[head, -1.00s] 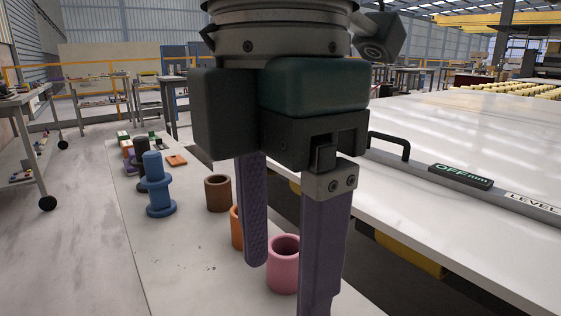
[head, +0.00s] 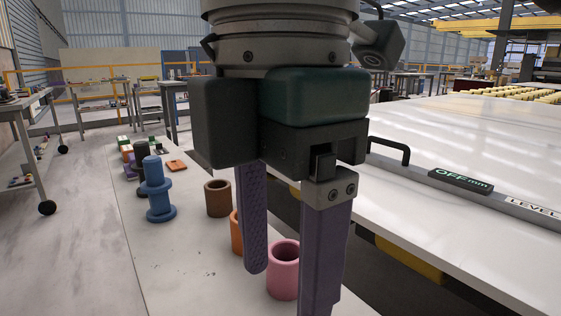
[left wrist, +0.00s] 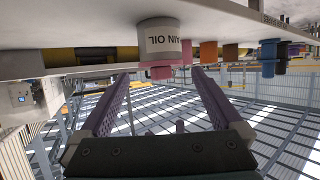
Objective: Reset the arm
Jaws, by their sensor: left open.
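My left gripper (head: 286,290) hangs fingers down in the middle of the head view, close to the camera. Its two purple fingers are apart, with nothing seen held between them. A pink cup (head: 283,274) stands on the slab behind the fingers, partly hidden by the right finger. The left wrist view is upside down and shows the same spread fingers (left wrist: 160,74). My right gripper is not in view.
A narrow stone slab (head: 183,290) holds an orange cup (head: 236,237), a brown cup (head: 218,199), a blue spool-like piece (head: 159,198) and small parts farther back. A large white table (head: 480,130) with a level (head: 450,187) lies at the right. Free floor (head: 70,250) lies left.

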